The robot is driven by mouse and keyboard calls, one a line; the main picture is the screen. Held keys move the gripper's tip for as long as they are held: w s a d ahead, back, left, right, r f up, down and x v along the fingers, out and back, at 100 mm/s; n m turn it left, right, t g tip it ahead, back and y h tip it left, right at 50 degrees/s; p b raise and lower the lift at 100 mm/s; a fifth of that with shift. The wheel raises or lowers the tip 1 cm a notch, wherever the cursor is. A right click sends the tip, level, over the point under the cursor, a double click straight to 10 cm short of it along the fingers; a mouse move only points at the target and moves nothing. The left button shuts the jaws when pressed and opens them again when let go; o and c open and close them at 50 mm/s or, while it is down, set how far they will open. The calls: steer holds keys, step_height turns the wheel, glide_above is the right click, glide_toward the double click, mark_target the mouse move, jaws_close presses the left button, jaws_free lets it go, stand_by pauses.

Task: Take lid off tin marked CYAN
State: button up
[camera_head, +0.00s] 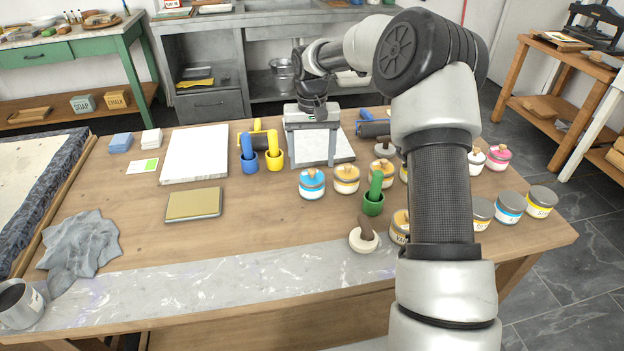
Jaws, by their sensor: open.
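A tin with a bright blue band (312,184) stands right of the table's middle, with a light-topped lid and a wooden knob on it. A second tin with a blue band (510,208) stands at the right end among similar tins. Lettering on both is too small to read, so I cannot tell which is marked CYAN.
My arm hides part of the right side. The table's front middle is clear.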

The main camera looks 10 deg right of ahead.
mark_target(312, 169)
step_height(312, 169, down, 4)
steer(key=shift+f+b, duration=0.1)
steer(key=shift+b, duration=0.4)
steer(key=shift+c, duration=0.4)
steer(key=c, duration=0.7)
steer(key=shift+c, duration=0.2)
